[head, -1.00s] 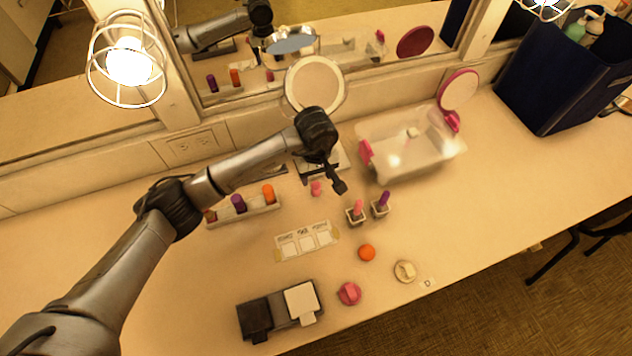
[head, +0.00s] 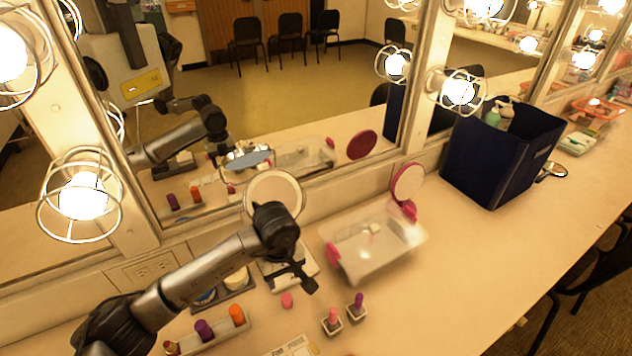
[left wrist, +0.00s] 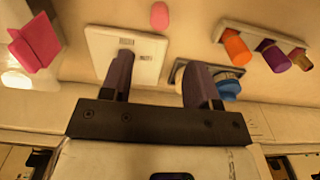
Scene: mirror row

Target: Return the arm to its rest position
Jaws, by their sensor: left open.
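My left gripper (head: 303,279) hangs over the counter in front of the round mirror (head: 274,197), above a white square base (head: 285,268). In the left wrist view its two dark fingers (left wrist: 155,82) are apart with nothing between them. The base (left wrist: 140,48) lies below the fingers, and a small pink piece (left wrist: 159,15) lies just past it. My left arm reaches in from the lower left. My right gripper is not in view.
A clear bin (head: 375,252) with pink latches stands right of the gripper. Two small holders (head: 332,322) with pink and purple sticks stand in front. A rack (head: 210,338) holds capped sticks. A navy caddy (head: 490,165) stands further right. The counter between is clear.

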